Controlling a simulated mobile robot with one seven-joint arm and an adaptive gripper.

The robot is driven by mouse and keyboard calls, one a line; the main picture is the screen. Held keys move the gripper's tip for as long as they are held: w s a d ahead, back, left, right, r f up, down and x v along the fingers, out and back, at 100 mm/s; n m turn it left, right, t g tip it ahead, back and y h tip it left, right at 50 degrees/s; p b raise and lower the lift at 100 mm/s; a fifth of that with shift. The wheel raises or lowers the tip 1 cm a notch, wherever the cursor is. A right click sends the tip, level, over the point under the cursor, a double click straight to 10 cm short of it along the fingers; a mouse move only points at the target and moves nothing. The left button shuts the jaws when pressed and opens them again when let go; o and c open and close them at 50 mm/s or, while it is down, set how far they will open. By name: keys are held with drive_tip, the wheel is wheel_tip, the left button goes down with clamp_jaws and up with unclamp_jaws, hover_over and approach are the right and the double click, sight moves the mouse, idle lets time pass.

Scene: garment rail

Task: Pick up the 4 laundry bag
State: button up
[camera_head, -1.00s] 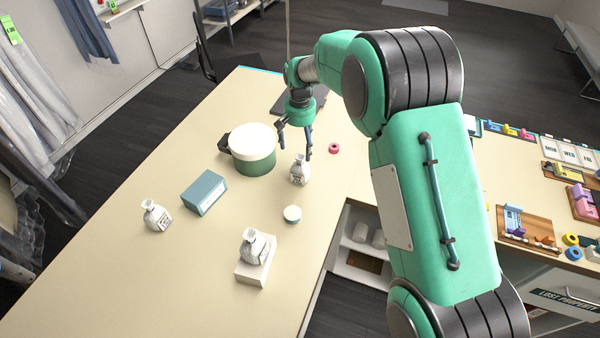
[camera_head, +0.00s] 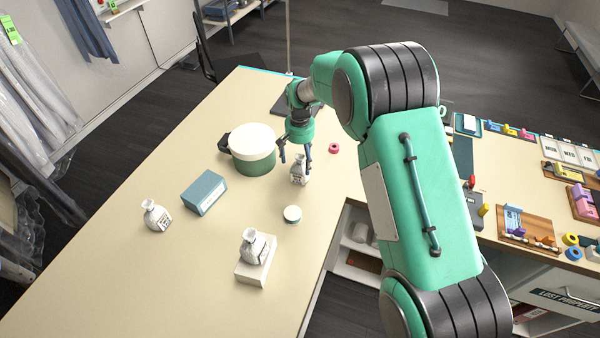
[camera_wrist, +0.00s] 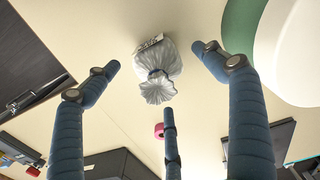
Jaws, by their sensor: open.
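Three small white laundry bags with tied necks stand on the cream counter (camera_head: 130,250). One bag (camera_head: 298,172) is upright right of the green pot, with my gripper (camera_head: 295,160) over it. In the wrist view this bag (camera_wrist: 157,70) lies between the spread fingers of my gripper (camera_wrist: 158,75), which is open. I see no firm grip on it. Its label shows at a slant and I cannot read its number. A second bag (camera_head: 155,216) stands at the left. A third bag (camera_head: 252,247) rests on a white block (camera_head: 255,270) at the front.
A green pot with a white lid (camera_head: 252,148) stands close left of my gripper. A blue-grey box (camera_head: 204,192), a small white-topped tin (camera_head: 292,214) and a pink ring (camera_head: 334,148) are also on the counter. The counter's front left is clear.

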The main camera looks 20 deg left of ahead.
sight(300, 166)
drive_tip(key=shift+f, duration=2.55)
drive_tip(key=shift+d, duration=0.1)
drive_tip(key=c, duration=1.2)
drive_tip(key=shift+r, duration=0.1)
drive_tip(key=shift+r, duration=0.45)
drive_tip(key=shift+s+d+r, duration=0.1)
drive_tip(key=shift+s+r, duration=0.1)
drive_tip(key=shift+r, duration=1.05)
drive_tip(key=s+d+r, duration=0.1)
drive_tip(key=s+d, duration=0.8)
drive_tip(key=s, duration=0.3)
drive_tip(key=shift+s+r+b, duration=0.2)
drive_tip(key=shift+s+b, duration=0.1)
drive_tip(key=shift+s, duration=0.1)
